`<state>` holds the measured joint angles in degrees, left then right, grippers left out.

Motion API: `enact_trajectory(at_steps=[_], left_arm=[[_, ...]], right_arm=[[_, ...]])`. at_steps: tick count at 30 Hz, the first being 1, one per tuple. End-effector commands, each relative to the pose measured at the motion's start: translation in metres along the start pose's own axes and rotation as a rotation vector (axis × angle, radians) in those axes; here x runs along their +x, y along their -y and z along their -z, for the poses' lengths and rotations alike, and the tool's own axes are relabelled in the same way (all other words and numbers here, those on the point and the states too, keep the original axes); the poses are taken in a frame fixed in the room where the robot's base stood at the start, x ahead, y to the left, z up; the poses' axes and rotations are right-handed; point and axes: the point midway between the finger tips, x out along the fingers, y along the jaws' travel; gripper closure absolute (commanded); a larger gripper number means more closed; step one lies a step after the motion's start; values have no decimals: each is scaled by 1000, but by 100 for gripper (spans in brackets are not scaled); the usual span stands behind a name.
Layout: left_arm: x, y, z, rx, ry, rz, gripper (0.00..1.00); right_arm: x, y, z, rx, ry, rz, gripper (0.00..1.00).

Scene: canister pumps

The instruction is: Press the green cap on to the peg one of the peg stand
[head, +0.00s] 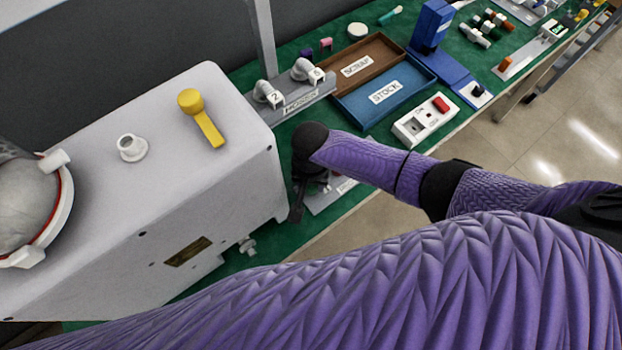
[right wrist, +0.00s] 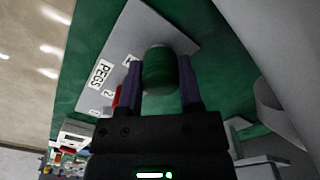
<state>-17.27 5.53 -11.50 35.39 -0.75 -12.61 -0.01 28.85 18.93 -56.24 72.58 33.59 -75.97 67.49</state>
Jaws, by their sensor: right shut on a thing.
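My right gripper (head: 300,205) points down at the table beside the large grey housing. In the right wrist view its two fingers (right wrist: 160,88) are shut on the green cap (right wrist: 159,68). The peg stand (right wrist: 178,28) is a pale plate with a PEGS label and small number labels, partly behind the cap and fingers. A bit of the stand also shows in the head view (head: 342,190). A red piece (right wrist: 117,96) is on the stand beside the left finger. Any peg under the cap is hidden, so I cannot tell whether the cap touches one. My left gripper is out of view.
The grey housing (head: 90,210) stands close left of my right gripper. Beyond are a grey holder with white fittings (head: 300,98), the brown SCRAP tray (head: 335,75), the blue STOCK tray (head: 433,75) and a white switch box (head: 425,122). The table's front edge is near.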

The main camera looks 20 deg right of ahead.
Motion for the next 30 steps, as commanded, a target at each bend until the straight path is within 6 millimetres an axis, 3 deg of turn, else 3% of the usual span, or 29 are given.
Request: enact_trajectory(at_steps=[29, 30], left_arm=[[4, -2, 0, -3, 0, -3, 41], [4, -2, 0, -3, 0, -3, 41]], right_arm=[[11, 0, 0, -1, 0, -1, 100], [11, 0, 0, -1, 0, -1, 50]])
